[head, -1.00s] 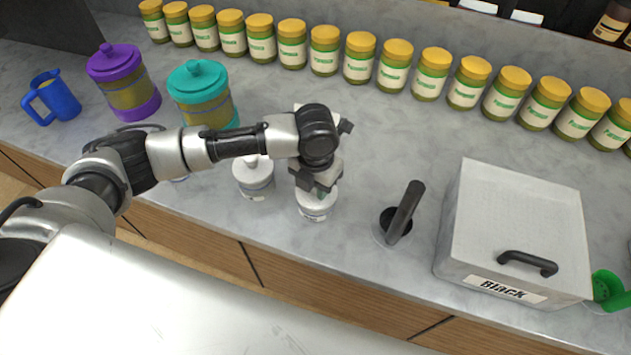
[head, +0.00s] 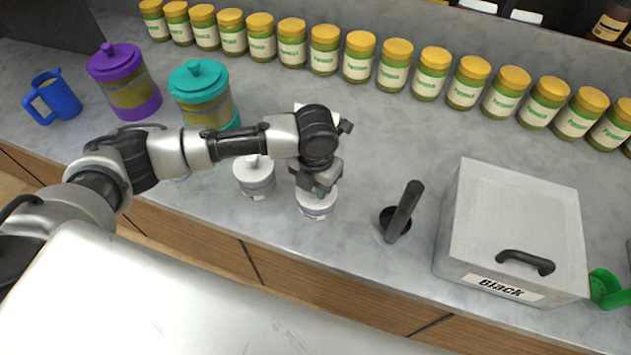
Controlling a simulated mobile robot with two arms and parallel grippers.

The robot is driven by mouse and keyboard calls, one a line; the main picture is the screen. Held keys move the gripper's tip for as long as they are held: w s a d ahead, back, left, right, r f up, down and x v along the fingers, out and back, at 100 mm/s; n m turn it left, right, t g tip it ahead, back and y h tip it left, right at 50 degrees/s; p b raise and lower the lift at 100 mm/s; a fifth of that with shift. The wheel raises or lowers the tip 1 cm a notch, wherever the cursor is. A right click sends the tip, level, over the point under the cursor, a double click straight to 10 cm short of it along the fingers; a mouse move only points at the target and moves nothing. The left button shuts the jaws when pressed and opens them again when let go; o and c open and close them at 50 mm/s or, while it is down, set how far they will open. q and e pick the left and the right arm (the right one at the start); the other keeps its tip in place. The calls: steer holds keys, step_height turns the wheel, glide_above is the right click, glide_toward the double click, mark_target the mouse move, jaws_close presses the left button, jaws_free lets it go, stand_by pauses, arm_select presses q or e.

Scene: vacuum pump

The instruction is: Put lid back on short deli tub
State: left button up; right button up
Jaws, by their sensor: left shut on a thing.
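A short white tub (head: 316,213) stands near the counter's front edge, with a white lid (head: 318,200) at its top. My left gripper (head: 318,190) is directly above it, pointing down, shut on the lid. The gripper hides most of the lid's top, and I cannot tell whether the lid is fully seated. A second white lidded tub (head: 256,182) stands just to the left, partly behind my left arm. My right gripper is not in view.
A white box labelled "Black" (head: 515,215) and a dark-handled item in a round holder (head: 400,212) stand to the right. Purple (head: 125,85) and teal (head: 205,97) canisters and a blue mug (head: 55,97) are at left. Several yellow-lidded jars (head: 359,58) line the back. The middle counter is clear.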

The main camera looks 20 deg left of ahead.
arm_select(q)
steer(key=o, duration=1.5)
steer(key=shift+r, duration=0.1)
steer(key=shift+r+p, duration=3.45)
steer(key=shift+p, duration=0.25)
jaws_close()
